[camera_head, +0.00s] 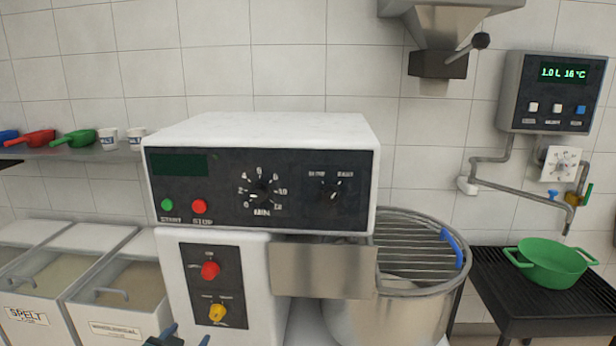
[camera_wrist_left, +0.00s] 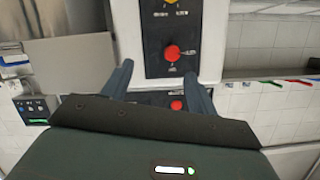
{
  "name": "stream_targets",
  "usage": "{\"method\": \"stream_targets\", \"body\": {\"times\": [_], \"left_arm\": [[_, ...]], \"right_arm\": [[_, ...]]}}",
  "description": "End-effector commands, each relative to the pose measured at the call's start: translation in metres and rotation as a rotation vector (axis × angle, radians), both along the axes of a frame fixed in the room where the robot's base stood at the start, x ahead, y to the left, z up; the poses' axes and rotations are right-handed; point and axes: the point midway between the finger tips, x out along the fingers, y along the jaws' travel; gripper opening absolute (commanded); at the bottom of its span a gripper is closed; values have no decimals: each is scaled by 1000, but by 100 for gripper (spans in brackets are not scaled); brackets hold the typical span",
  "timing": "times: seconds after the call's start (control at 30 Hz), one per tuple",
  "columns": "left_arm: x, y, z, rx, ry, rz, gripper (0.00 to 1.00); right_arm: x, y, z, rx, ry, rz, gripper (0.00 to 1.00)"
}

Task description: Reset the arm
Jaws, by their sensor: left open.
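My left gripper (camera_head: 187,337) just shows at the bottom edge of the head view, in front of the lower part of the white mixer (camera_head: 260,131). In the left wrist view my left gripper (camera_wrist_left: 159,69) has its two blue-grey fingers spread apart with nothing between them. The mixer's red knob (camera_wrist_left: 172,52) shows beyond the fingertips, with a gap I cannot judge. The picture there is upside down. Most of the left arm is hidden below the head view. My right gripper is in neither view.
The mixer bowl with its wire guard (camera_head: 415,247) stands right of the control housing. A green basin (camera_head: 553,262) sits on a black rack (camera_head: 500,285). Flour bins (camera_head: 110,290) stand at the left below a shelf (camera_head: 75,153) with scoops and cups. A hopper (camera_head: 440,40) hangs above.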

Motion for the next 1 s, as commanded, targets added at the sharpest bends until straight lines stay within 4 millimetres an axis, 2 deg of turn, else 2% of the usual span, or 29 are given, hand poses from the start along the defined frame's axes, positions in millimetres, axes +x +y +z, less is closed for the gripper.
{"method": "stream_targets", "body": {"times": [0.03,0.1,0.2,0.3,0.4,0.5,0.6,1.0], "left_arm": [[-32,-17,-26,-22,48,-24,59],[-75,-39,-51,-54,104,-52,59],[-138,-67,-77,-107,183,-82,59],[-193,-89,-90,-158,251,-100,59],[-234,-103,-94,-199,300,-105,59],[-258,-111,-95,-224,331,-107,59],[-268,-115,-94,-236,344,-107,59],[-269,-115,-94,-237,346,-108,59]], "right_arm": [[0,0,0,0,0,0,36],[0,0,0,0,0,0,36],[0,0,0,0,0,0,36],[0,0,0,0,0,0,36],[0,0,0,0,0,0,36],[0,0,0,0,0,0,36],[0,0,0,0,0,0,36],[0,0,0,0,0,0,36]]}}
